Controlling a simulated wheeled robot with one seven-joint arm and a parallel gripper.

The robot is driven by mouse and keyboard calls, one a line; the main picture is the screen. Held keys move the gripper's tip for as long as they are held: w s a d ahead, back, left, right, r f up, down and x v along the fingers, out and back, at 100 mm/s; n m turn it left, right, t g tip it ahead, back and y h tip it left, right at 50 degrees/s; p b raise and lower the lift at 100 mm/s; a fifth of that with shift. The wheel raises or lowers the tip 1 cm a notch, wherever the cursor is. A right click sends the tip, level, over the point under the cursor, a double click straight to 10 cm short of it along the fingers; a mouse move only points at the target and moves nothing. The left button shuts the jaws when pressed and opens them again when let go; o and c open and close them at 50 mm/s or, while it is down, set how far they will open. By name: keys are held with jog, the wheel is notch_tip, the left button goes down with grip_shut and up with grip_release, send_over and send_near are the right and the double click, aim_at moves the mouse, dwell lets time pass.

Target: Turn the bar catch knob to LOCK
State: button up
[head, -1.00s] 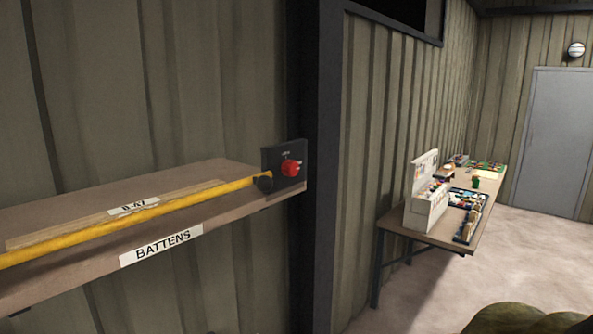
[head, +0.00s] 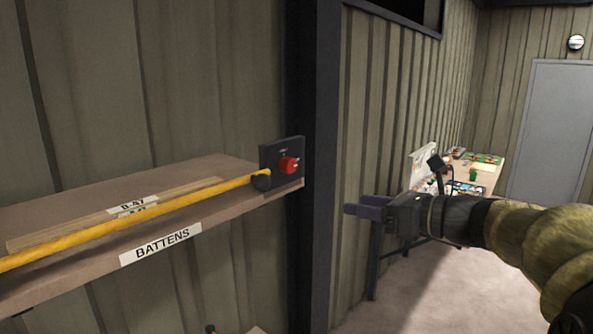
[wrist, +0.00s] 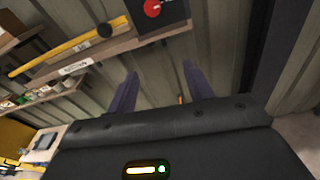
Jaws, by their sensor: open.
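The red bar catch knob (head: 289,165) sits on a small dark panel (head: 270,158) at the right end of the battens shelf. Small markings on the panel are too small to read. In the wrist view the knob (wrist: 152,8) shows at the top edge, beyond my fingers. A yellow bar (head: 150,214) runs along the shelf front, its dark end at the panel. My gripper (head: 352,209) is open and empty, to the right of the knob and a little lower, apart from it. Its two fingers (wrist: 158,82) show spread in the wrist view.
The shelf (head: 190,172) carries wooden battens behind the yellow bar and a BATTENS label (head: 160,248). A dark upright post (head: 325,130) stands right of the panel. A cluttered workbench (head: 490,175) stands behind my arm, with a grey door (head: 548,130) beyond.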

aim_at(293, 166)
jog(key=shift+m+t+y, duration=0.3)
jog(key=shift+m+y, duration=0.2)
jog(key=shift+y, duration=0.2)
jog(key=r, duration=0.4)
jog(key=shift+w+d, duration=0.1)
jog(key=shift+d, duration=0.25)
jog(key=p+x, duration=0.7)
jog(key=x, duration=0.9)
jog(key=shift+w+a, duration=0.15)
jog(key=shift+w, duration=0.05)
jog(key=shift+w+a, duration=0.3)
jog(key=shift+a, duration=0.1)
jog(key=shift+f, duration=0.1)
jog(key=shift+c, duration=0.2)
jog(key=c, duration=0.9)
